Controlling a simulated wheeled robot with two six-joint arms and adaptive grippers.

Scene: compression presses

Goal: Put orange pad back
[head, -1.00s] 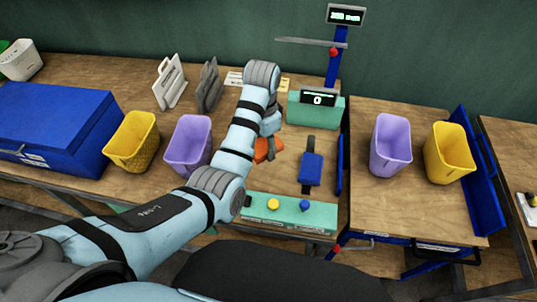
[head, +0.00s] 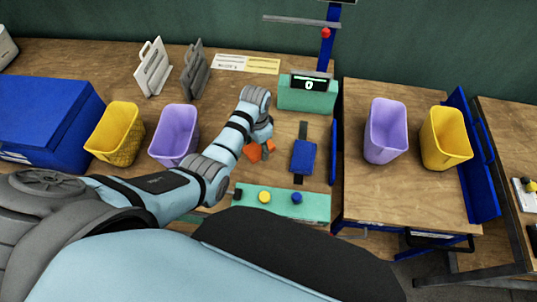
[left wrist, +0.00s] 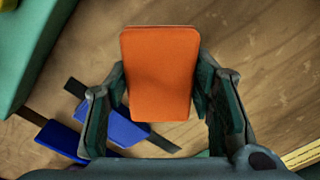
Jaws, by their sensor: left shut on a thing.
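The orange pad (left wrist: 160,72) is held between the two fingers of my left gripper (left wrist: 160,95) in the left wrist view. It hides part of the wooden table and of the blue block behind it. In the head view the orange pad (head: 254,151) shows partly below my left gripper (head: 262,143), left of the blue block (head: 303,157). The gripper's fingers are mostly hidden there by its own wrist. How high the pad is above the table I cannot tell. My right gripper is not in view.
A teal panel with buttons (head: 318,205) lies in front, and a teal display box (head: 308,98) stands behind. Purple (head: 175,136) and yellow (head: 118,134) bins stand left. Another purple bin (head: 386,131) and yellow bin (head: 446,138) stand right. Grey holders (head: 192,72) are at the back.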

